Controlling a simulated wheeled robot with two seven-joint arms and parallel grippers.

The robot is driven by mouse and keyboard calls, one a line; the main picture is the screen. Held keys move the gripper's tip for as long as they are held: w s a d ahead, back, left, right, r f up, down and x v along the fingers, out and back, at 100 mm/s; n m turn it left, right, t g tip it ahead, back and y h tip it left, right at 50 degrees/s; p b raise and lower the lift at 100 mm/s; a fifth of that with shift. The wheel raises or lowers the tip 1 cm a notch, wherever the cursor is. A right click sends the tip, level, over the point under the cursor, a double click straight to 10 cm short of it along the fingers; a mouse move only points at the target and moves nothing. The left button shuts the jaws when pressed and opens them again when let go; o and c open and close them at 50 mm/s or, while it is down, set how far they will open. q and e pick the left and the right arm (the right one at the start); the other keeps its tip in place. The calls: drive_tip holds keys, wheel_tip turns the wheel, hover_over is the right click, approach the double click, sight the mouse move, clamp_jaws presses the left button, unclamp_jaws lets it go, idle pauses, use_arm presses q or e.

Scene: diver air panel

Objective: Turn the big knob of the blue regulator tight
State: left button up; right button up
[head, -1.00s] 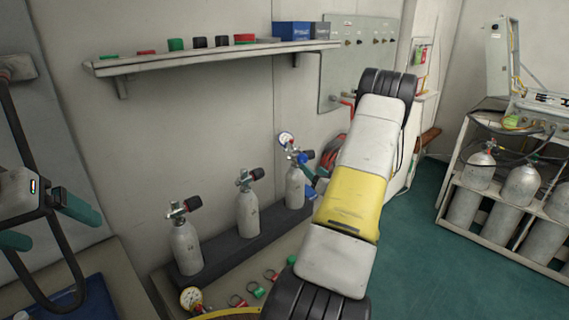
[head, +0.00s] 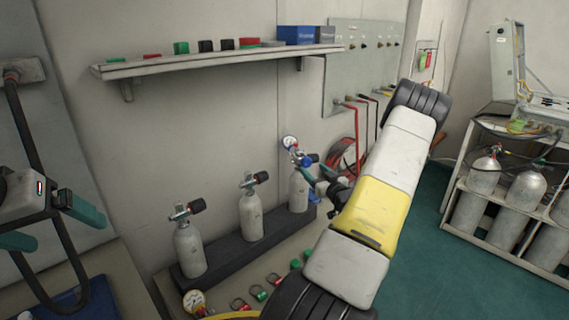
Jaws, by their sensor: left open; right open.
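The blue regulator (head: 304,161) sits on the valve of the rightmost of three small grey cylinders, with a round white-faced gauge (head: 289,142) above it. Its blue parts are small in the head view, and I cannot clearly make out the big knob. My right gripper (head: 319,181) is open, just right of and slightly below the regulator. A teal finger points toward it; I cannot tell whether it touches. My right forearm hides part of that gripper. My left gripper (head: 66,232) is open and empty at the left edge, far from the regulator.
The cylinders stand in a dark rack (head: 235,248) against the wall. A shelf (head: 210,62) with small boxes hangs above. Red hose (head: 342,152) hangs behind my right gripper. A gauge (head: 194,300) and several coloured rings lie on the bench in front. A larger cylinder rack (head: 480,228) stands right.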

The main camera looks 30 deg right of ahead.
sight(308, 164)
drive_tip(key=w, duration=0.5)
drive_tip(key=shift+d, duration=0.2)
clamp_jaws()
drive_tip(key=shift+m, duration=0.8)
unclamp_jaws()
